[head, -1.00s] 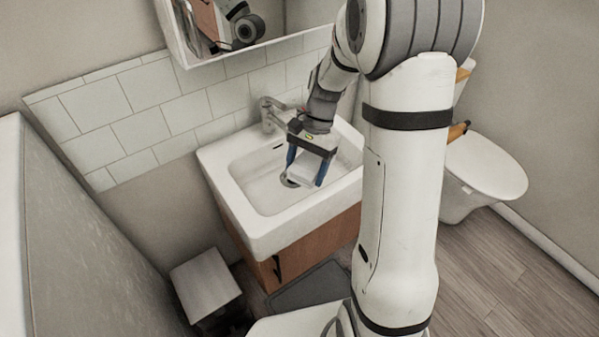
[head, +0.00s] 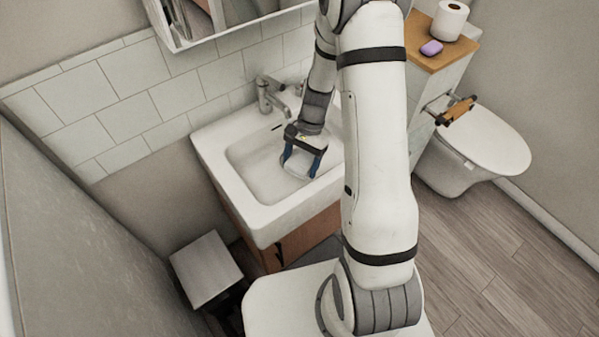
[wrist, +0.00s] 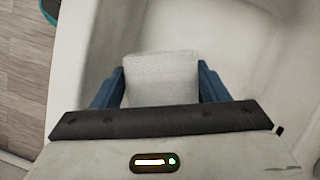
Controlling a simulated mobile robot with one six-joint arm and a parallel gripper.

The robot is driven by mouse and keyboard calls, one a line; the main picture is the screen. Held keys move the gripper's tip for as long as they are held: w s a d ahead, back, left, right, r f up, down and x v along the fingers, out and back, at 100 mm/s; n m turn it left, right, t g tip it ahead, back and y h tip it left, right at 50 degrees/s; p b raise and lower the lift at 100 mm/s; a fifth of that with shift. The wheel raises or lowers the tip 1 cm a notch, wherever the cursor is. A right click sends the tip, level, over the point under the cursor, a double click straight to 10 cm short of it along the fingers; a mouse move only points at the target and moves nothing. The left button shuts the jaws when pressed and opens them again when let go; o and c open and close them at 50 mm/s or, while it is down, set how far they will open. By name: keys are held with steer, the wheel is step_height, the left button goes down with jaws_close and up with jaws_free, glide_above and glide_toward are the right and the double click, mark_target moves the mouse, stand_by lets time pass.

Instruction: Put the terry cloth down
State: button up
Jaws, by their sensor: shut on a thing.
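The terry cloth (wrist: 162,80) is a pale, textured, folded block between the two blue fingers of my gripper (wrist: 161,84) in the wrist view. In the head view my gripper (head: 299,164) points down inside the white sink basin (head: 248,178), and the cloth (head: 298,165) shows between its fingers. My gripper is shut on the cloth. I cannot tell whether the cloth touches the basin floor. Its underside is hidden.
A chrome faucet (head: 266,95) stands at the back of the sink. A mirror cabinet (head: 215,15) hangs above. A small grey stool (head: 206,268) is at the lower left. A toilet (head: 475,145) stands right, beside a wooden-topped unit (head: 428,55) with a paper roll and purple soap.

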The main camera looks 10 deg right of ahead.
steer(key=shift+f, duration=2.8)
steer(key=shift+f, duration=0.15)
steer(key=o, duration=1)
steer(key=shift+o, duration=0.2)
